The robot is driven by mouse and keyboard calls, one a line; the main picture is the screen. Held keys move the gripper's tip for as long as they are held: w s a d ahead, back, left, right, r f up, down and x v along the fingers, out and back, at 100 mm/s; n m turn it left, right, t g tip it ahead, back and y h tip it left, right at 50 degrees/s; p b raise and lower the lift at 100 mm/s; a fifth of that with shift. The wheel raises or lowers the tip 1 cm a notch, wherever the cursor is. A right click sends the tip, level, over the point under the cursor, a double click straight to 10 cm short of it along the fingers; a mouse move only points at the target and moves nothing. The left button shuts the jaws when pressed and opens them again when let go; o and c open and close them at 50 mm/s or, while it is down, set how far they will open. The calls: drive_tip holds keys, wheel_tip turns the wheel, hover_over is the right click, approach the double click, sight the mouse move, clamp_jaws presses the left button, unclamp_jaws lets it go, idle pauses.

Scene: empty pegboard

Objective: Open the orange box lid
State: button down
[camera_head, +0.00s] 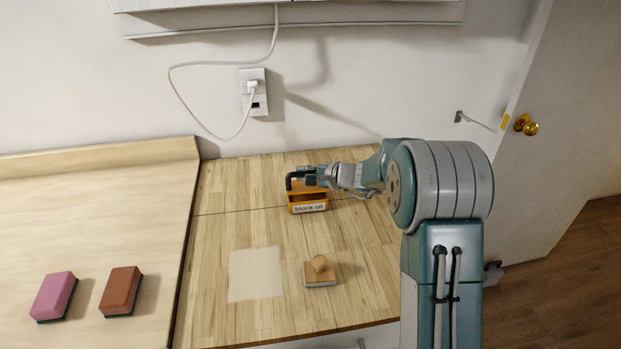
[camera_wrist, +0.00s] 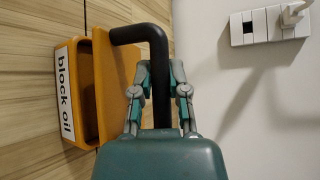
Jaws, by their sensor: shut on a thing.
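The orange box (camera_head: 309,210) with a white "block oil" label stands on the wooden counter near the wall. In the wrist view the box (camera_wrist: 82,88) appears turned sideways, and a dark gap shows between its front and the lid (camera_wrist: 116,62). The lid is tilted up, away from the front of the box. A black bent handle (camera_head: 290,180) is on the lid; it also shows in the wrist view (camera_wrist: 158,62). My gripper (camera_head: 320,177) is shut on the handle, with its fingers (camera_wrist: 160,92) on either side. The inside of the box is mostly hidden.
A wooden stamp-like block (camera_head: 320,270) and a pale square patch (camera_head: 255,274) are on the counter in front. A pink sponge (camera_head: 54,297) and a brown sponge (camera_head: 121,291) lie at left. A wall outlet (camera_head: 253,92) with a cord is behind.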

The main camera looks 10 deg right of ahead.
sight(299, 183)
drive_tip(key=shift+w+d+r+m+g, duration=0.2)
drive_tip(key=shift+w+r+m+g, duration=0.2)
drive_tip(key=shift+w+g, duration=0.15)
drive_tip(key=shift+w+a+r+m+g+h, duration=0.3)
drive_tip(key=shift+w+a+m+g+h, duration=0.2)
drive_tip(key=shift+w+a+g, duration=0.3)
drive_tip(key=shift+w+g, duration=0.15)
drive_tip(key=shift+g, duration=0.3)
drive_tip(key=shift+w+d+r+m+g, duration=0.1)
drive_tip(key=shift+w+d+m+g, duration=0.3)
drive_tip(key=shift+w+g, duration=0.1)
drive_tip(key=shift+w+d+r+m+g, duration=0.1)
drive_tip(key=shift+w+d+m+g, duration=0.15)
drive_tip(key=shift+w+m+g, duration=0.2)
drive_tip(key=shift+w+a+f+m+g+h, duration=0.15)
drive_tip(key=shift+w+m+g, duration=0.15)
drive_tip(key=shift+w+g, duration=0.25)
drive_tip(key=shift+w+a+f+m+g+h, duration=0.15)
drive_tip(key=shift+w+m+g, duration=0.1)
drive_tip(key=shift+w+g, duration=0.25)
drive_tip(key=shift+g, duration=0.3)
